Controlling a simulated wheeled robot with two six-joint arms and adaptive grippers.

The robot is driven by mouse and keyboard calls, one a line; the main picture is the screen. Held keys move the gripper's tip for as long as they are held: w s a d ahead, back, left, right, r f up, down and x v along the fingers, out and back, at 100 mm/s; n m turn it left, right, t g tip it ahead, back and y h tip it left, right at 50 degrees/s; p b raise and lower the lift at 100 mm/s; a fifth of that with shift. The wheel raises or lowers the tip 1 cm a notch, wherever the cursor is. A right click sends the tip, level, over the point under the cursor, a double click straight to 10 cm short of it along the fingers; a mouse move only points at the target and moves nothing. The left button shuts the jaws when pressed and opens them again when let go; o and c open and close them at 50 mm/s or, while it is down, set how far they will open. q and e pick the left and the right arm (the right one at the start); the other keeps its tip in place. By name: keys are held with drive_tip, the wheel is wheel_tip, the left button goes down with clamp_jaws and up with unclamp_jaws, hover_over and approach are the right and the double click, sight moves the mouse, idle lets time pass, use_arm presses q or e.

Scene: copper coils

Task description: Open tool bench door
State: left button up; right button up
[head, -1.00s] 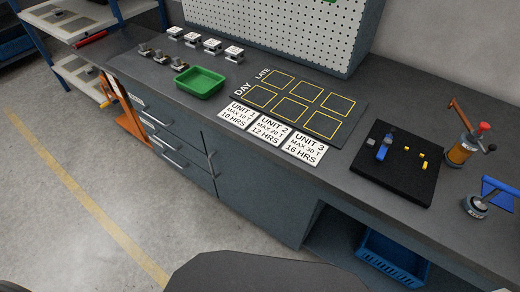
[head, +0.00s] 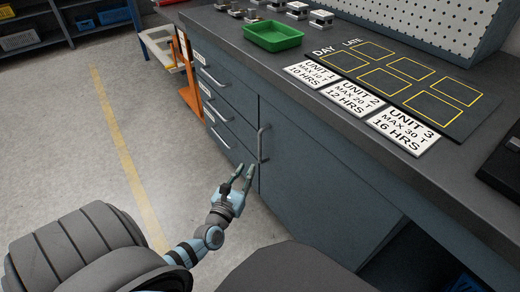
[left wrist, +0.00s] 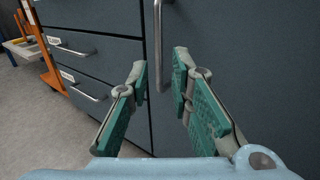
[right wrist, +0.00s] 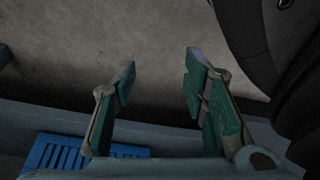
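The tool bench door (head: 315,185) is the dark blue-grey panel right of the drawers, and it is shut. Its vertical bar handle (head: 262,143) is at the door's left edge; it also shows in the left wrist view (left wrist: 159,45). My left gripper (head: 242,172) is open and empty, just in front of and below the handle. In the left wrist view the handle stands between and beyond the spread fingers, apart from them. My right gripper (right wrist: 158,80) is open and empty in the right wrist view, and is not in the head view.
Drawers (head: 228,95) with horizontal handles are left of the door. The bench top carries a green tray (head: 273,35) and unit signs (head: 404,131). A blue crate (right wrist: 65,155) shows in the right wrist view. Floor (head: 60,140) at left is clear.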

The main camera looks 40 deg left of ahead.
use_arm(q)
drive_tip(key=b, duration=0.1)
approach(260, 145)
drive_tip(key=x, duration=0.4)
drive_tip(key=shift+a, duration=0.1)
drive_tip(key=shift+b+x, duration=1.25)
drive_tip(key=shift+x, duration=2.05)
use_arm(e)
drive_tip(key=w+a+r, duration=0.1)
drive_tip(key=w+r, duration=0.2)
drive_tip(key=r, duration=0.2)
drive_tip(key=shift+w+r+n+g, duration=0.3)
drive_tip(key=shift+r, duration=0.1)
use_arm(q)
clamp_jaws()
